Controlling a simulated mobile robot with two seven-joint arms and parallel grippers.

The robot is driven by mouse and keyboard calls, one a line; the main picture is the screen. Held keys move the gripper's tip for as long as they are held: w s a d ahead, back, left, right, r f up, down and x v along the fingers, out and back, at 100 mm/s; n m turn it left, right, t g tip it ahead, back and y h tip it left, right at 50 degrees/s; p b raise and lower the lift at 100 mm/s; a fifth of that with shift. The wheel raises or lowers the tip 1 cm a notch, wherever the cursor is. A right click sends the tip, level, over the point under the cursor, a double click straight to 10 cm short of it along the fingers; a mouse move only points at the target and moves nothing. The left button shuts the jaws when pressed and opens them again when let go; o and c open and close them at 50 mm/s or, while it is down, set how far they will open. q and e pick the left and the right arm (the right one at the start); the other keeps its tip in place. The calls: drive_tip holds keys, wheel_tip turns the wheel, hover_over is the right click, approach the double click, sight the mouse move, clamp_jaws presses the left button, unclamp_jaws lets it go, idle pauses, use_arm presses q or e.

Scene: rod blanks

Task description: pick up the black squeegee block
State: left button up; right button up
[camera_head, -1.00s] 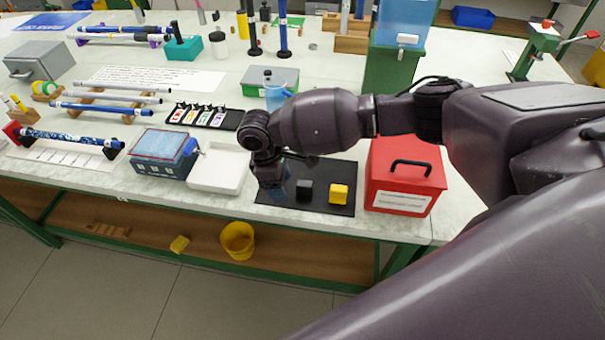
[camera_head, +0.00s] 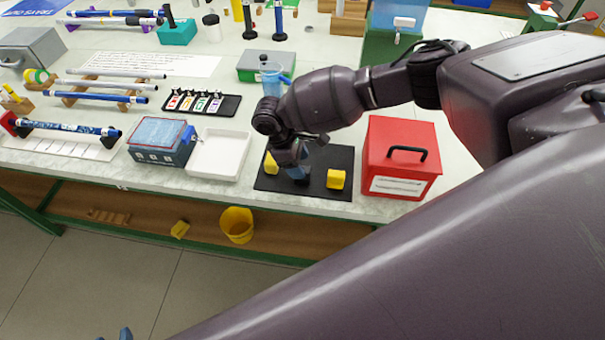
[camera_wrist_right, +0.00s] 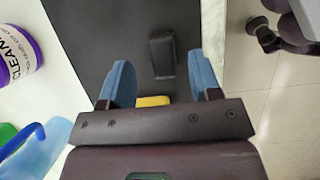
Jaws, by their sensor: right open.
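The black squeegee block (camera_wrist_right: 162,55) lies on the black mat (camera_wrist_right: 100,35), ahead of my right fingertips and between their lines in the right wrist view. In the head view the black block (camera_head: 303,181) is mostly hidden behind my right gripper (camera_head: 297,174), which points down over the mat. My right gripper also shows in the wrist view (camera_wrist_right: 164,75), its two blue fingers apart with nothing held. A yellow block (camera_wrist_right: 153,101) shows near the finger bases. Of my left gripper, only what seem to be blue tips (camera_head: 125,333) show at the bottom edge.
Yellow blocks lie on the mat left (camera_head: 271,163) and right (camera_head: 336,179) of the gripper. A red box (camera_head: 400,157) stands to the right, a white tray (camera_head: 219,153) to the left. A blue jug (camera_head: 273,80) stands behind the arm.

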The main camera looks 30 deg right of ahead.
drive_tip(key=shift+x, duration=1.65)
drive_tip(key=shift+a, duration=0.15)
drive_tip(key=c, duration=0.9)
drive_tip(key=shift+o, duration=0.2)
wheel_tip(320, 180, up, 20)
drive_tip(key=shift+p, duration=0.45)
